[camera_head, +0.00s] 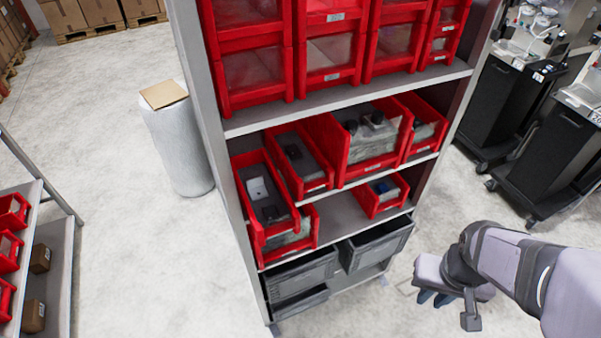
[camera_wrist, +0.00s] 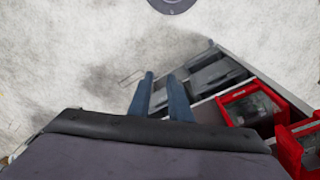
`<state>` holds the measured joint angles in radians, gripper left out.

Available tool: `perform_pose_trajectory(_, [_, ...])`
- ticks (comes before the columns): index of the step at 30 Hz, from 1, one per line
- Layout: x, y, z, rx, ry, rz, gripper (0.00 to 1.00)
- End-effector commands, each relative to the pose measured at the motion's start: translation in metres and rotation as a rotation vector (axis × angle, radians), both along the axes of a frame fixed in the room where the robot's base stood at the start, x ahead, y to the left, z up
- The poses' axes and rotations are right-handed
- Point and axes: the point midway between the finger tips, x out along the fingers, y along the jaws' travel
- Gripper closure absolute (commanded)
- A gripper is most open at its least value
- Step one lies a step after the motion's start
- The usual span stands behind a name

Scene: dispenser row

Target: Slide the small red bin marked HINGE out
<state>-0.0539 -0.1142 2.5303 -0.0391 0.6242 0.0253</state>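Several red bins stand on the shelf unit. A small red bin (camera_head: 381,196) stands alone at the right of the lower red-bin shelf, with a small dark blue item inside and a pale label on its front. The labels are too small to read, so I cannot confirm which bin is marked HINGE. My gripper (camera_head: 436,298) is right of the shelf unit, low and apart from the bins. In the wrist view its two blue-grey fingers (camera_wrist: 161,80) stand apart with nothing between them. Red bins (camera_wrist: 250,103) show at the right there.
The shelf unit (camera_head: 237,200) has larger red bins (camera_head: 372,137) above and grey bins (camera_head: 377,243) below. Black carts (camera_head: 545,140) stand at the right. A wrapped drum (camera_head: 178,145) stands left. The floor between unit and carts is clear.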

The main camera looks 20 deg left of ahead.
Motion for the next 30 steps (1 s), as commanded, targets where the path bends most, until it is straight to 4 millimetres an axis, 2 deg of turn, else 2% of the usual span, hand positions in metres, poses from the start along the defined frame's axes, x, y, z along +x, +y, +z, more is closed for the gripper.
perform_pose_trajectory(1, [0.014, 0.006, -0.008, -0.004, -0.043, 0.025, 0.82])
perform_pose_trajectory(5, [0.061, 0.031, -0.015, -0.006, -0.194, 0.111, 0.82])
perform_pose_trajectory(8, [0.101, 0.062, -0.016, 0.014, -0.332, 0.193, 0.82])
perform_pose_trajectory(12, [0.146, 0.122, -0.009, 0.077, -0.525, 0.315, 0.82])
perform_pose_trajectory(15, [0.166, 0.17, 0.0, 0.143, -0.65, 0.401, 0.82])
perform_pose_trajectory(19, [0.178, 0.231, 0.014, 0.243, -0.785, 0.5, 0.82])
perform_pose_trajectory(24, [0.176, 0.293, 0.032, 0.364, -0.905, 0.602, 0.82])
perform_pose_trajectory(27, [0.171, 0.318, 0.041, 0.417, -0.948, 0.642, 0.82])
perform_pose_trajectory(30, [0.167, 0.333, 0.046, 0.453, -0.973, 0.667, 0.82])
